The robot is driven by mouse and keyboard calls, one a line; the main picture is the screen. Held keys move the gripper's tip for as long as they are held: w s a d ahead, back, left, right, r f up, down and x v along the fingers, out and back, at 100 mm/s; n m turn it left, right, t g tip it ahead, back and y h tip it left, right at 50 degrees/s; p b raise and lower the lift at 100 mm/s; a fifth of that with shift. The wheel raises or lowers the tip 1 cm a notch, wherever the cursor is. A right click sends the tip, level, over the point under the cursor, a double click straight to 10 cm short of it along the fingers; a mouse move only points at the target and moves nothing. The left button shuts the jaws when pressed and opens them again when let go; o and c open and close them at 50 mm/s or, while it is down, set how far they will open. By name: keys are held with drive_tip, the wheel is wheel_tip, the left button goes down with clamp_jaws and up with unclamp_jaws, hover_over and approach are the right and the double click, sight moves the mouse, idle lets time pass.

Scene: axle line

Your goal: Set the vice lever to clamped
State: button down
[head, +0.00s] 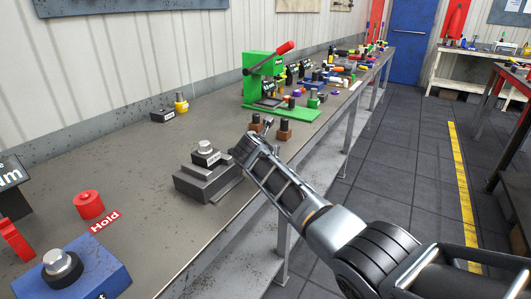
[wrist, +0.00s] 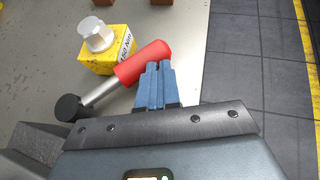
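The vice (head: 205,183) is a stepped dark grey block near the bench's front edge; part of its grey body shows at lower left in the wrist view (wrist: 38,150). Its lever (wrist: 100,92) has a black round hub, a metal rod and a red grip (wrist: 143,62), slanting up and right in the wrist view. My gripper (wrist: 160,68) has its two blue fingers close together, overlapping the outer end of the red grip. They look shut with nothing between them; I cannot tell whether they touch the grip. In the head view my gripper hides the lever.
A yellow "150 Nm" block (wrist: 108,60) with a hex bolt stands beside the lever. Two brown blocks (head: 285,131) and a green press (head: 268,80) stand farther along the bench. A red "Hold" label (head: 104,221) lies at front left. Open floor is at right.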

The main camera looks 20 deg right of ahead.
drive_tip(key=shift+p+v, duration=0.35)
drive_tip(key=shift+v, duration=3.6)
